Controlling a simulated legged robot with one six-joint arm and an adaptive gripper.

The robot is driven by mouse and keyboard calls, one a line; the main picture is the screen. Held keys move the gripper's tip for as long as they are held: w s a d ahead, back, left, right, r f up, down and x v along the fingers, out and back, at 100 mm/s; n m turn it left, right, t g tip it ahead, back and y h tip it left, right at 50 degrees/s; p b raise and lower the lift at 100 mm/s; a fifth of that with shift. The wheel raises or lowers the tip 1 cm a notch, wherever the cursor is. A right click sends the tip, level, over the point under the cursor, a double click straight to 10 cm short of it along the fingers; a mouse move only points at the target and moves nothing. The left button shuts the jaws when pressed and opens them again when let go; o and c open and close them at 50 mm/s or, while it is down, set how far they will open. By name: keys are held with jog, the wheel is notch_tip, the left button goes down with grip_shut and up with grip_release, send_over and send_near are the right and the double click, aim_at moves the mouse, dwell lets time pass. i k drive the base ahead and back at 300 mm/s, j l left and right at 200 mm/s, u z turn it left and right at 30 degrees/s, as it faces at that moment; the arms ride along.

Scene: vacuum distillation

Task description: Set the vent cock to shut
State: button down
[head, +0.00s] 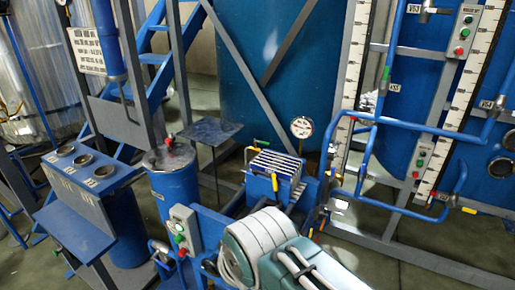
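I cannot tell for sure which fitting is the vent cock. Several small coloured handles show in the head view. A red handle (170,138) sits on top of a blue cylindrical vessel (175,188) left of the middle. A green handle (386,73) is on the blue pipe at the right, and a yellow one (469,210) is low at the far right. They are too small to read their settings. My gripper is not in view.
A blue console (90,170) and stairs are at the left. Blue pipes and a grey frame (400,252) bound the right.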

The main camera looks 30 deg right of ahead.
aim_at(262, 143)
jog(key=k+l, duration=0.1)
jog(key=l, duration=0.3)
jog(key=k+l+u, duration=0.1)
jog(key=l, duration=0.3)
jog(key=k+l, duration=0.15)
jog(key=l, duration=0.3)
jog(key=k+l, duration=0.1)
jog(key=l, duration=0.3)
jog(key=i+l+u, duration=0.15)
jog(key=l, duration=0.65)
jog(key=i+l+u, duration=0.2)
jog(key=l, duration=0.65)
jog(key=i+l+u, duration=0.1)
jog(key=i+l, duration=0.35)
